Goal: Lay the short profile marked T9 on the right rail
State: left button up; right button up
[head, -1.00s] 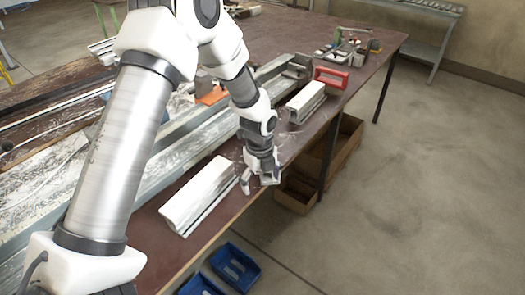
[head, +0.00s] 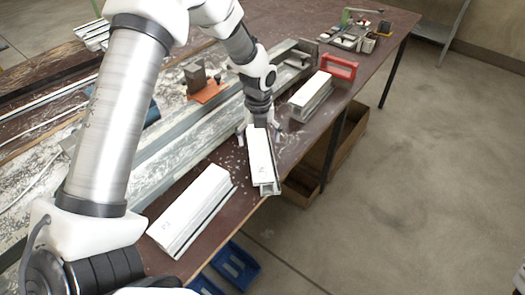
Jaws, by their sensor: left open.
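My left gripper (head: 259,130) is open, with its fingers on either side of the far end of a short white-topped profile (head: 262,162). That profile lies near the bench's front edge; whether the fingers touch it I cannot tell. A second short profile (head: 190,208) lies to the left and a third (head: 312,92) lies farther back to the right. Their dark marks are too small to read surely, so I cannot tell which is T9. A long grey metal rail (head: 165,150) runs diagonally behind them, partly hidden by my left arm. My right gripper is out of view.
A red-framed piece (head: 340,67) stands at the back right, near assorted tools (head: 355,40). An orange-based block (head: 206,92) sits by the rail. Blue bins (head: 236,264) and a brown box (head: 350,140) are below the bench edge. The floor at right is clear.

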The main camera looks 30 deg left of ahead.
aim_at(258, 146)
pick_arm(q)
jog(key=f, duration=0.3)
jog(key=w+a+f, duration=0.1)
jog(key=shift+f, duration=0.15)
jog(key=shift+s+d+r, duration=0.2)
jog(key=shift+r, duration=0.05)
jog(key=shift+c, duration=0.7)
jog(key=shift+s+r, duration=0.1)
jog(key=c, duration=1.5)
jog(key=shift+c, duration=0.2)
